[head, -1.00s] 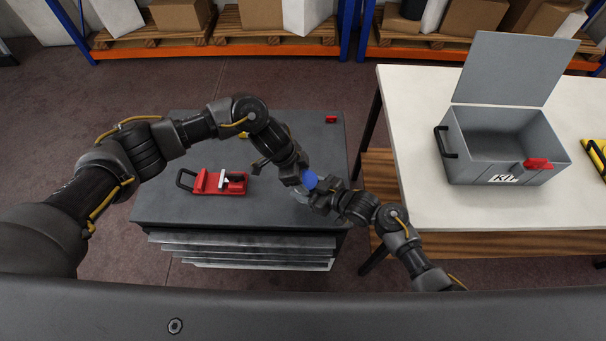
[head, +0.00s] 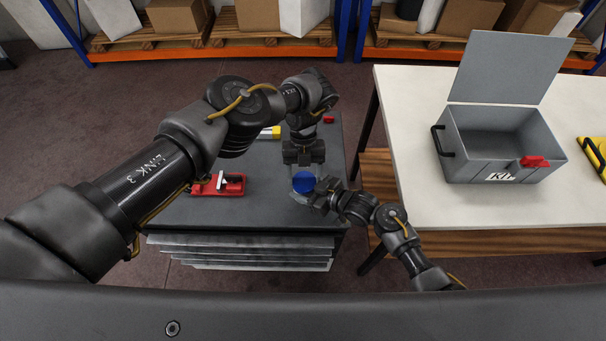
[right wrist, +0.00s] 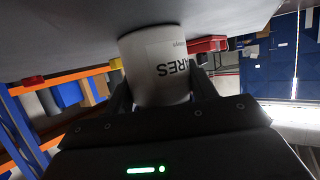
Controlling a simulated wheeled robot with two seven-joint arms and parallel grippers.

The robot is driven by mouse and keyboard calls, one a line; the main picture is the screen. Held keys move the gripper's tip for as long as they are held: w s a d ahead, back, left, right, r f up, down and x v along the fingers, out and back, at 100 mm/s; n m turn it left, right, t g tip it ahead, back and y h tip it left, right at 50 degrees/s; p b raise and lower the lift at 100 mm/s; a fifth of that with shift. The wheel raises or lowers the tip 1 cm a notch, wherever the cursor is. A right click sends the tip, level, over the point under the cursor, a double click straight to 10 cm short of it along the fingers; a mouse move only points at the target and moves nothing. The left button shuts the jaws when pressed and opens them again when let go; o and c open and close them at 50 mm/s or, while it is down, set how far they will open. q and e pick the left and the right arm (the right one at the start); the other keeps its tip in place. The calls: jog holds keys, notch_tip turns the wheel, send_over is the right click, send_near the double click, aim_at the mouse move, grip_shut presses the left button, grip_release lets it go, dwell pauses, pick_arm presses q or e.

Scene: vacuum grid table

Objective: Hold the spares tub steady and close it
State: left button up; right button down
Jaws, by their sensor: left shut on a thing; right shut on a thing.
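The spares tub is a pale round tub with black lettering, seen in the right wrist view (right wrist: 158,58). Its blue lid (head: 303,182) shows at its top in the head view. My left gripper (head: 305,172) comes down from above and is shut on the lid. My right gripper (head: 322,196) reaches in from the right and is shut on the tub's side. Its fingers flank the tub in the right wrist view (right wrist: 163,88). Whether the lid is fully seated is hidden by the grippers.
The tub stands on a dark grey table (head: 250,212). A red device (head: 230,186) lies to its left, with a yellow item (head: 270,132) and small red block (head: 329,119) behind. A light table (head: 420,150) at right carries an open grey box (head: 495,155).

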pick_arm(q)
jog(key=shift+m+y, duration=0.3)
jog(key=shift+m, duration=0.5)
jog(key=shift+s, duration=0.1)
jog(key=o, duration=0.9)
jog(key=shift+d, duration=0.1)
notch_tip(320, 180, up, 5)
jog(key=shift+f, duration=0.2)
jog(key=shift+r, duration=0.15)
jog(key=shift+c, duration=0.2)
